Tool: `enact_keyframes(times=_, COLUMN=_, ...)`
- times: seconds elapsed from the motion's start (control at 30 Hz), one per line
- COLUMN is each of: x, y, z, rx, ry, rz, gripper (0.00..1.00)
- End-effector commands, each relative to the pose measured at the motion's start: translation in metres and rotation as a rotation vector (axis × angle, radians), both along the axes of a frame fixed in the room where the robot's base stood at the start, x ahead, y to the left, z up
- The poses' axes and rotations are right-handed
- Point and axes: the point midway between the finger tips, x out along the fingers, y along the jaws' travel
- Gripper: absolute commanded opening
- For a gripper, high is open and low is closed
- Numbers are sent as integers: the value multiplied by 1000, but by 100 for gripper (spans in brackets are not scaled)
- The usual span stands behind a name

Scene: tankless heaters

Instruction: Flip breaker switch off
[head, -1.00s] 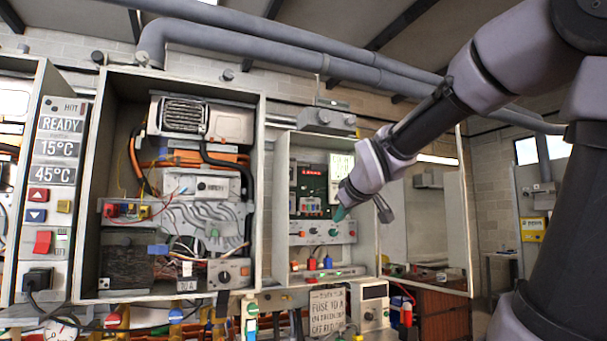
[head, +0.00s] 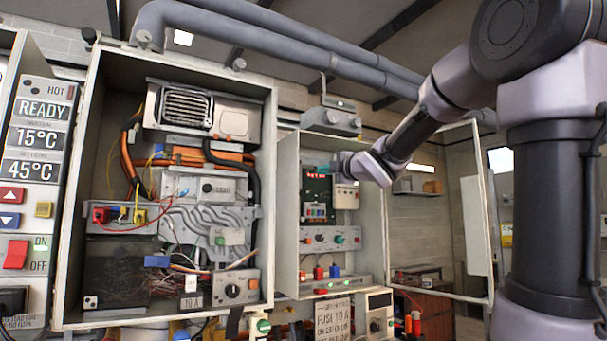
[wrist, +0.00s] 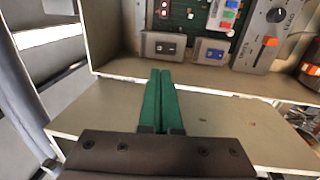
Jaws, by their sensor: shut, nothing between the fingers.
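No part is plainly labelled as the breaker. In the head view, a red rocker switch (head: 15,254) with ON and OFF beside it sits on the far-left panel. The right open cabinet (head: 288,225) holds a green circuit board (head: 317,187) and a row of knobs. My gripper (head: 326,168) is at the upper part of this cabinet, partly hidden by my wrist. In the wrist view, its green fingers (wrist: 161,73) are together and empty. They point at a grey module (wrist: 163,46) and a blue-framed module (wrist: 211,51), apparently short of both.
The large open cabinet (head: 72,190) with loose wires and the heater unit stands left of my arm. The right cabinet's open door (head: 466,215) stands beside my arm. Cabinet walls border my gripper. Grey pipes (head: 290,50) run overhead.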

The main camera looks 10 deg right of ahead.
Motion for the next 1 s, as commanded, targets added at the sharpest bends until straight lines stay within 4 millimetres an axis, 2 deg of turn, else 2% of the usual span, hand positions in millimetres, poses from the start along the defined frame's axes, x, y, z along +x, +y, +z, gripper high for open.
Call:
enact_keyframes(times=0.17, x=14, y=4, z=1, rx=0, ry=2, rz=0, gripper=0)
enact_keyframes(times=0.5, x=80, y=26, z=9, rx=2, ry=4, rz=-1, gripper=0)
enact_keyframes(times=0.7, x=113, y=37, z=14, rx=2, ry=3, rz=-1, gripper=0)
enact_keyframes(times=1.0, x=132, y=43, z=17, rx=2, ry=2, rz=-1, gripper=0)
